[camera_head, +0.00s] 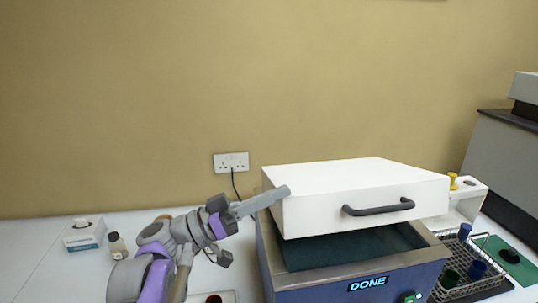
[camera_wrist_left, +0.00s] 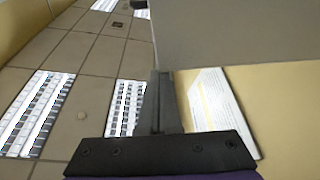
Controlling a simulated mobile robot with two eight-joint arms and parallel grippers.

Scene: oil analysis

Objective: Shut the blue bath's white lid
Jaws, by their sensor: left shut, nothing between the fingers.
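The blue bath (camera_head: 340,283) stands on the bench at the lower right, with a metal rim and a display reading "DONE". Its white lid (camera_head: 350,180) is partly open, its front raised above the rim with a dark gap below. A dark handle (camera_head: 378,207) is on the lid's front face. The shut fingers also show in the left wrist view (camera_wrist_left: 158,105), beside a large grey surface. My right gripper is out of view.
A wire rack (camera_head: 462,270) with dark green and blue items stands right of the bath. A small bottle (camera_head: 117,245) and a tissue box (camera_head: 84,234) stand at the left. A wall socket (camera_head: 231,162) with a cable is behind. A large grey device (camera_head: 505,150) is at far right.

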